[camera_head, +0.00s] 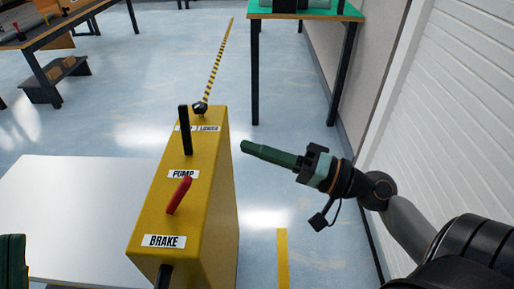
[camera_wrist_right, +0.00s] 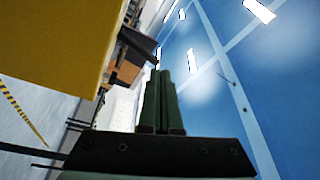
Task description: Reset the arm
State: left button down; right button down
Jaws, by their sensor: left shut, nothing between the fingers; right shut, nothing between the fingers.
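My right gripper (camera_head: 246,148) comes in from the right in the head view. Its dark green fingers are shut with nothing between them, pointing left, and appear apart from the yellow control box (camera_head: 221,195). The shut fingers also show in the right wrist view (camera_wrist_right: 160,76). My left gripper (camera_head: 12,262) is only partly in view at the lower left edge, as a dark green piece; it is shut and empty. The rest of the left arm is out of view.
The box carries a black lever (camera_head: 185,130), a red lever (camera_head: 178,195), another black lever (camera_head: 163,277) and a striped rod (camera_head: 218,60). A white panel (camera_head: 75,205) lies left. A green-topped table (camera_head: 345,10) stands behind, a ribbed white wall (camera_head: 450,110) right.

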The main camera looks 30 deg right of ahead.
pick_arm(q)
jog(key=shift+w, duration=0.1)
dwell(0.4)
